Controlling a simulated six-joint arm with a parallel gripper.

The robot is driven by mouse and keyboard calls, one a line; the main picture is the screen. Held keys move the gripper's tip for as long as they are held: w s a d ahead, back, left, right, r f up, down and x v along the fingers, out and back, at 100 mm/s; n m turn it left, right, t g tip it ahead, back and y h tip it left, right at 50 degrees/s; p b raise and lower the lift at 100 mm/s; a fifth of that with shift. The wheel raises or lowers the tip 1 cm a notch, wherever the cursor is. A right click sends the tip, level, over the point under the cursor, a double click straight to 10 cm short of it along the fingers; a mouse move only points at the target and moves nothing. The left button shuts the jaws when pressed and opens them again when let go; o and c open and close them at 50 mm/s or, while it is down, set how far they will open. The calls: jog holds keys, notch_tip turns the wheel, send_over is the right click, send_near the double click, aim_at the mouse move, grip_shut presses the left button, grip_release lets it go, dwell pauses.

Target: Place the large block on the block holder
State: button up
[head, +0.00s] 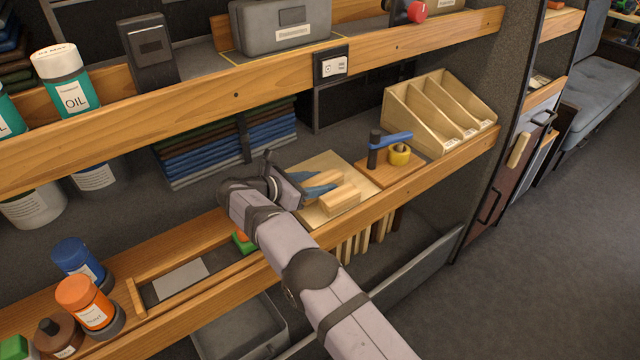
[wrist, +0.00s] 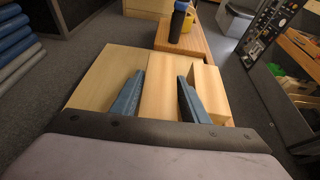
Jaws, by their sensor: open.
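My gripper (head: 327,181) has blue fingers and is open above a pale wooden board (head: 318,160). In the wrist view the fingers (wrist: 160,88) stand on either side of a long pale block (wrist: 163,72), which I take to be the large block. I cannot tell whether they touch it. A second pale block (wrist: 207,84) lies just right of the right finger; it also shows in the head view (head: 341,203). Which piece is the block holder is unclear; the pale board under the blocks is one candidate. My gripper hides part of the board.
A brown wooden stand (head: 388,174) with a dark post, blue-handled tool and yellow ring sits right of the board. A pale divided bin (head: 438,110) stands behind it. Folded blue cloths (head: 226,145) lie behind left. An upper shelf (head: 240,95) overhangs. Orange and blue bottles (head: 84,303) stand lower left.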

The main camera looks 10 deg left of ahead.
aim_at(321, 181)
jog(key=shift+w, duration=0.1)
jog(key=c, duration=0.9)
jog(key=shift+o, duration=0.2)
notch_tip(321, 181, up, 7)
jog(key=shift+r, duration=0.2)
jog(key=shift+d+f+b, duration=0.2)
jog(key=shift+f+b, duration=0.05)
jog(key=shift+b, duration=0.25)
jog(key=shift+s+d+b, duration=0.55)
jog(key=shift+s+b, duration=0.1)
jog(key=shift+s, duration=0.05)
jog(key=s+d+b, duration=0.3)
jog(key=s+d, duration=0.8)
jog(key=shift+s+d, duration=0.15)
jog(key=shift+s, duration=0.05)
jog(key=shift+w+m, duration=0.15)
jog(key=shift+m, duration=0.15)
